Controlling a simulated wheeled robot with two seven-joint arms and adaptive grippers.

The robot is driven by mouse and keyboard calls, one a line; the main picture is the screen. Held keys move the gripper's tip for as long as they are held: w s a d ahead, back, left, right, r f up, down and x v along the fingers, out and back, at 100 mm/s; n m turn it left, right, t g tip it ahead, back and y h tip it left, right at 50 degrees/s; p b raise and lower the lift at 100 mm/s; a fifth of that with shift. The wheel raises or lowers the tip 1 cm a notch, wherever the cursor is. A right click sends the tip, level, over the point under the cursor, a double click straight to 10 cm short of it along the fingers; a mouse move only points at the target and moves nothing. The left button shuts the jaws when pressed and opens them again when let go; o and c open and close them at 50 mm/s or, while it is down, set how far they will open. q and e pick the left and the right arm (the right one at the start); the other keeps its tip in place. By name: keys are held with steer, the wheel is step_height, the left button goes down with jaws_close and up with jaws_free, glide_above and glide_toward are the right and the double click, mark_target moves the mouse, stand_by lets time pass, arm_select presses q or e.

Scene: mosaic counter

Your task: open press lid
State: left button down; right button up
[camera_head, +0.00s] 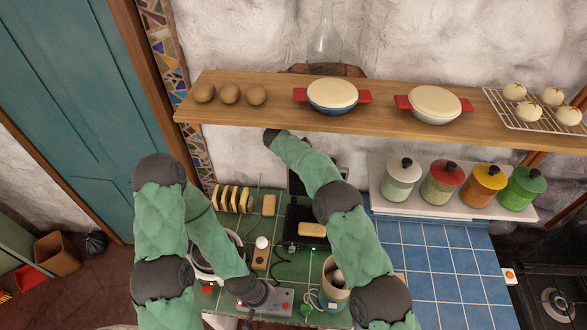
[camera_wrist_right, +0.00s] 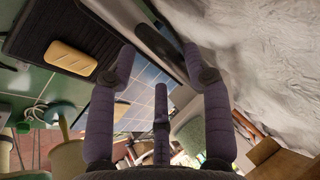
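The press (camera_head: 296,240) is a dark flat plate on the green tiled counter, with a bread slice (camera_head: 312,229) on it. A dark upright panel (camera_head: 297,183), apparently its raised lid, stands at the back, partly hidden by my right arm. The right wrist view shows the ribbed plate (camera_wrist_right: 78,22), the bread at upper left, and a long dark edge, probably the lid's, between the fingertips. My right gripper (camera_wrist_right: 160,52) has its fingers spread; contact cannot be told. My left gripper (camera_head: 262,295) is low at a grey box with a red button; its fingers are unclear.
A wooden shelf (camera_head: 380,122) with pots and buns runs above the counter. A bread rack (camera_head: 234,198) stands left of the press, and a utensil pot (camera_head: 334,299) in front. Canisters (camera_head: 441,183) stand to the right. The blue tiles (camera_head: 440,265) are clear.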

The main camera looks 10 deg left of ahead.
steer(key=s+a, duration=0.4)
steer(key=shift+s+a, duration=0.15)
steer(key=shift+s, duration=0.1)
